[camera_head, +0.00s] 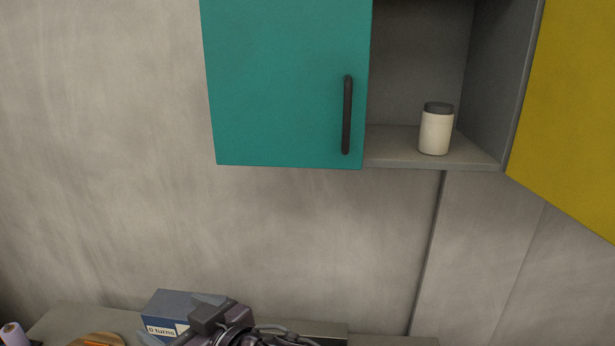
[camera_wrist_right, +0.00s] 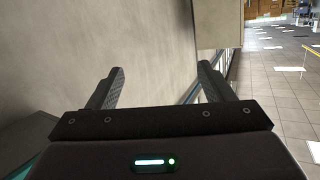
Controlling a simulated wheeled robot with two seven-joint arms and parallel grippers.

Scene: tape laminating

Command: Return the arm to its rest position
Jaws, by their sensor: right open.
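My right gripper (camera_wrist_right: 162,88) is open and empty in the right wrist view, its two fingers spread wide with the wall and floor beyond them. In the head view my right gripper (camera_head: 195,325) shows low at the bottom edge, in front of a blue box. Most of that arm is cut off by the frame's bottom edge. My left gripper is not in either view.
A blue box (camera_head: 165,306) stands on the counter (camera_head: 75,318) against the grey wall. A white jar with a dark lid (camera_head: 435,130) stands in the wall cabinet, between a teal door (camera_head: 280,80) and an open yellow door (camera_head: 575,110).

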